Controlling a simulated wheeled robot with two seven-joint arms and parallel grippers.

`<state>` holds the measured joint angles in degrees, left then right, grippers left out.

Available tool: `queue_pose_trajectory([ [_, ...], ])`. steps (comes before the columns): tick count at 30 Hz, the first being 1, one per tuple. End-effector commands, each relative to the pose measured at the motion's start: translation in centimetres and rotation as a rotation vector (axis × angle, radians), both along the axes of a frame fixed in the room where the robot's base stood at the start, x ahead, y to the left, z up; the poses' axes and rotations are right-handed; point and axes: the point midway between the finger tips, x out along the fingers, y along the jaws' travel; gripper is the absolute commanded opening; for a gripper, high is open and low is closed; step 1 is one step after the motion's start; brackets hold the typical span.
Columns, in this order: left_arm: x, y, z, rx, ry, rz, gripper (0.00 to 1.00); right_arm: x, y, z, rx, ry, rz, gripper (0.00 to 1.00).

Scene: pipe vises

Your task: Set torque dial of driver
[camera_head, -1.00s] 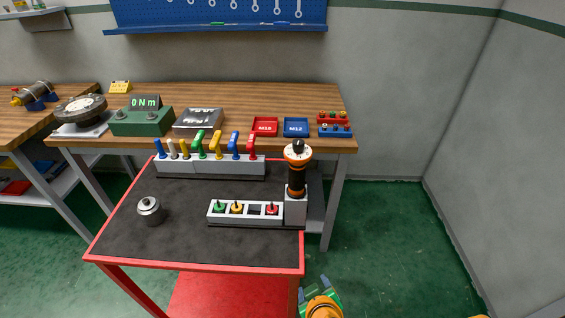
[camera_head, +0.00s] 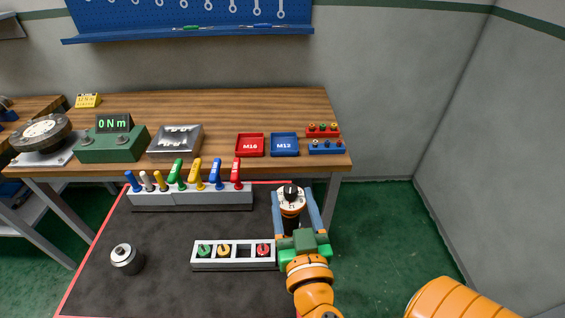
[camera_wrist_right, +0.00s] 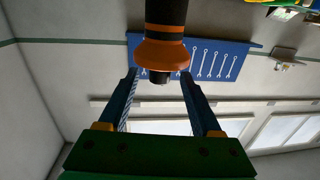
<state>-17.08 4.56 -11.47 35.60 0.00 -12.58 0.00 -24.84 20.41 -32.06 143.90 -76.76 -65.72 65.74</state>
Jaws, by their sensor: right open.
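The driver (camera_head: 291,203) stands upright at the right end of the cart, with a white-faced dial and black knob on top. Its dark body with orange bands also shows in the right wrist view (camera_wrist_right: 165,28). My right gripper (camera_head: 292,194) is open, one blue finger on each side of the driver's upper part. In the right wrist view its fingertips (camera_wrist_right: 158,75) flank the driver's orange end, with gaps visible. The driver's lower body and its stand are hidden behind the gripper in the head view. My left gripper is not in view.
On the cart are a rack of coloured tools (camera_head: 192,200), a tray of coloured knobs (camera_head: 234,265) left of the gripper, and a metal cylinder (camera_head: 126,258). The workbench (camera_head: 215,105) behind holds a green meter reading 0 Nm (camera_head: 112,145), red (camera_head: 250,145) and blue (camera_head: 284,145) trays.

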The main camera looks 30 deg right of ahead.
Motion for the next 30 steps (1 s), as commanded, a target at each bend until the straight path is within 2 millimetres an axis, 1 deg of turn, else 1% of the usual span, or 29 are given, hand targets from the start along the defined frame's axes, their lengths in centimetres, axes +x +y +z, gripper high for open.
queue_pose_trajectory([
  [3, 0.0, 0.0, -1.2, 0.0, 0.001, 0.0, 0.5, 1.7, -0.8, -0.3, -0.002, -0.007, -0.001, 0.66],
  [4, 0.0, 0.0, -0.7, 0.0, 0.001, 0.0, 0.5, 2.3, -1.1, 0.1, -0.006, -0.005, 0.0, 0.66],
  [5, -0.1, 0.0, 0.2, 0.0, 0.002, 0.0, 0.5, 2.9, -1.3, 0.5, -0.008, -0.002, 0.001, 0.66],
  [6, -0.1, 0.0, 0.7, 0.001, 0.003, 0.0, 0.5, 3.7, -1.7, 0.6, -0.009, 0.001, 0.0, 0.66],
  [9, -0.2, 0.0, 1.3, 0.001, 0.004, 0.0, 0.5, 5.2, -2.4, 0.3, -0.008, 0.003, 0.002, 0.66],
  [13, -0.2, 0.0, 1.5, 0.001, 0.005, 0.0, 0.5, 6.1, -2.9, 0.0, -0.005, 0.004, 0.0, 0.66],
  [19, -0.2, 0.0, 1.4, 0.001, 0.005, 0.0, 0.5, 6.1, -2.9, -0.2, -0.002, 0.004, 0.0, 0.66],
  [20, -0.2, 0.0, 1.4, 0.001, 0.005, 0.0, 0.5, 6.1, -2.9, -0.2, -0.002, 0.004, 0.0, 0.6],
  [21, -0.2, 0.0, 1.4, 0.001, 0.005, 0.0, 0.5, 6.1, -2.9, -0.2, -0.002, 0.004, 0.0, 0.49],
  [23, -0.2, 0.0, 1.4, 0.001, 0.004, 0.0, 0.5, 6.1, -2.9, -0.2, -0.002, 0.005, 0.0, 0.33],
  [24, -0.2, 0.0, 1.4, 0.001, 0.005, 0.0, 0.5, 6.1, -2.9, -0.2, -0.002, 0.005, 0.0, 0.22],
  [26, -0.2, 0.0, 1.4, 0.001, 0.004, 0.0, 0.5, 6.1, -2.9, -0.2, -0.002, 0.005, 0.001, 0.06],
  [27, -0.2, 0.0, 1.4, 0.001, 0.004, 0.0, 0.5, 6.1, -2.9, -0.2, -0.002, 0.005, 0.001, 0.0],
  [30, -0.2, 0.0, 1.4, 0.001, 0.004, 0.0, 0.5, 6.1, -2.9, -0.2, -0.002, 0.005, 0.001, 0.0],
])
